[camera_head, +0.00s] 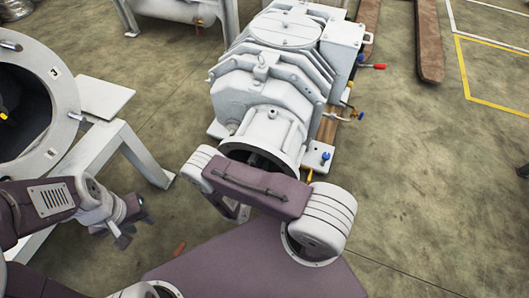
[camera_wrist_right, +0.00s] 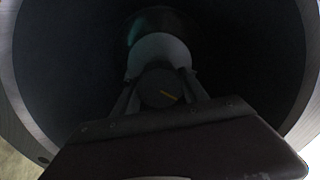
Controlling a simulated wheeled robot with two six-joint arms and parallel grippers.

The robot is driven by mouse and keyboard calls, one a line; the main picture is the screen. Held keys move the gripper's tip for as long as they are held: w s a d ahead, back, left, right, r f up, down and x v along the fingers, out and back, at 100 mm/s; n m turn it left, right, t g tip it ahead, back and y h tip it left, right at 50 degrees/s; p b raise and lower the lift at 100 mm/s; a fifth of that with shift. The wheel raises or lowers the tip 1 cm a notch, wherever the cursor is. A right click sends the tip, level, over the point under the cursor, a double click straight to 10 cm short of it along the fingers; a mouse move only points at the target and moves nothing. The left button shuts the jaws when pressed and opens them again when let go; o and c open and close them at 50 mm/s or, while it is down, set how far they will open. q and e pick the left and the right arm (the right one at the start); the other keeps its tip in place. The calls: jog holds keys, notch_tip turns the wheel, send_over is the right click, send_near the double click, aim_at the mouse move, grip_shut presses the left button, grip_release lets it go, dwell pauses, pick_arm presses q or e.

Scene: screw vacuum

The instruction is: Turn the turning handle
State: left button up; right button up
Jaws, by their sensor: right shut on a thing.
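The white screw vacuum pump (camera_head: 264,75) stands at the top centre of the head view, its round flange opening (camera_head: 262,150) facing me. My right gripper (camera_wrist_right: 160,98) reaches into the opening and is shut on the handle, one finger on each side. In the head view my right arm hides this gripper and the handle. My left gripper (camera_head: 134,226) is open and empty at the lower left, away from the pump.
A large round chamber (camera_head: 62,75) on a white frame (camera_head: 125,140) stands at the left, near my left arm. Coloured valve levers (camera_head: 372,66) stick out at the pump's right side. The floor (camera_head: 430,170) at the right is clear.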

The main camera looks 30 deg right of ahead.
jog(key=shift+n, duration=0.9)
jog(key=o, duration=1.4)
jog(key=shift+c, duration=0.2)
